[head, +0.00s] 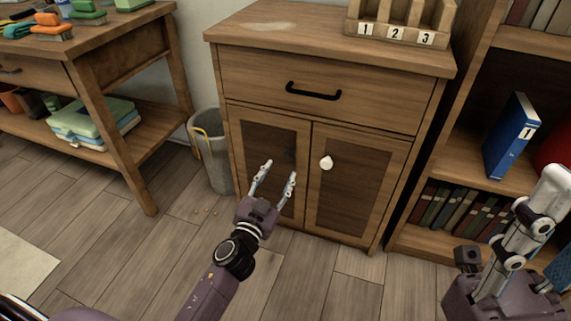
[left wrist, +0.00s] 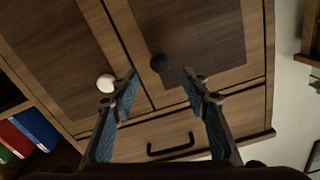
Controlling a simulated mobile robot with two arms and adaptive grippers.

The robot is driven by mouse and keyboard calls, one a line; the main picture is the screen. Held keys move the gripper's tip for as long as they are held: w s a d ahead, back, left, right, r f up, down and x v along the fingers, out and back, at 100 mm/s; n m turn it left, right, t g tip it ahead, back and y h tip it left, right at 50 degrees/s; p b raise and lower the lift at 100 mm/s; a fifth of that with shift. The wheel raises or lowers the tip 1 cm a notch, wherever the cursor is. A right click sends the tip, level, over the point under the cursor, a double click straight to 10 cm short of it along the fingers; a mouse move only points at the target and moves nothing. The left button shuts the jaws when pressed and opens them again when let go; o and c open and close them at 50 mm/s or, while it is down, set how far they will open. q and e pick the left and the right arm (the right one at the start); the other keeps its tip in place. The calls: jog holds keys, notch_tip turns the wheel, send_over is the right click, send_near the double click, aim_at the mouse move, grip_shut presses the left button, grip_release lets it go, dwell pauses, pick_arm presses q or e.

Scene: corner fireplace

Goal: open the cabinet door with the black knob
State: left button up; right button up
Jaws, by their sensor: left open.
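A wooden cabinet (head: 325,126) has one drawer above two doors. The left door (head: 268,132) has a black knob, which shows clearly in the left wrist view (left wrist: 159,63); in the head view it is hard to make out against the dark panel. The right door (head: 357,195) has a white knob (head: 326,163), also in the left wrist view (left wrist: 105,83). My left gripper (head: 280,169) is open and empty in front of the left door. In the wrist view the black knob appears between its fingertips, beyond them. Both doors look shut.
My right gripper (head: 533,218) is at the right, by a bookshelf (head: 425,238) with a blue binder (head: 510,138). A grey bin (head: 210,160) and a wooden workbench (head: 92,78) stand left.

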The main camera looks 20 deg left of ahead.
aim_at(288, 156)
pick_arm(q)
jog(key=w+b, duration=0.1)
jog(key=w, duration=0.6)
jog(key=shift+w+d, duration=0.15)
grip_shut()
